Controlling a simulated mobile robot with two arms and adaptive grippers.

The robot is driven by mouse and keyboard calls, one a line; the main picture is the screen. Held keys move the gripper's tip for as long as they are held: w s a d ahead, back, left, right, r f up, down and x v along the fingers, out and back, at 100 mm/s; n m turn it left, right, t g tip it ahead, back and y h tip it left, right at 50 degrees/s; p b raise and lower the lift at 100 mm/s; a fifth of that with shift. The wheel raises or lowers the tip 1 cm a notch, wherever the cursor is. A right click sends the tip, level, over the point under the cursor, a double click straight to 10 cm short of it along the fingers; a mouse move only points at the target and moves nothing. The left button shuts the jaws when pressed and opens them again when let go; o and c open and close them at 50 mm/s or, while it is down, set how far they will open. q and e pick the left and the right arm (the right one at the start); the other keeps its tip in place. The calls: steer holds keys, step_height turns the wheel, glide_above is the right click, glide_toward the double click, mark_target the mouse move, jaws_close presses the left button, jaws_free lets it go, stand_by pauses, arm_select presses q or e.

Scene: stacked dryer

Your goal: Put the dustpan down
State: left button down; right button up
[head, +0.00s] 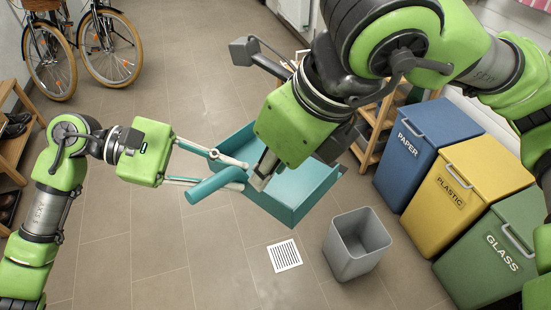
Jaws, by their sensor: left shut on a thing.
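The teal dustpan (305,190) is held in the air in the middle of the head view. Its round handle (212,186) points to the lower left. My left gripper (243,175) comes in from the left and is shut on the dustpan, its two fingers around the handle near the pan. My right gripper (263,177) reaches down from the upper right, over the pan. Its green body covers part of the pan, and its grey fingertips are close to the handle end of the pan. I cannot tell whether they touch it or are open.
A grey bin (357,245) stands right of a white floor grate (285,255). Blue paper (424,142), yellow plastic (462,190) and green glass (495,255) bins line the right. Bicycles (85,45) and a wooden shelf (18,145) are left. The tiled floor at left is clear.

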mark_target(256, 202)
steer(key=x, duration=0.9)
steer(key=shift+w+a+f, duration=0.1)
steer(key=shift+f, duration=0.25)
jaws_close()
arm_select(q)
steer(key=c, duration=1.8)
jaws_free()
steer(key=shift+c, duration=0.2)
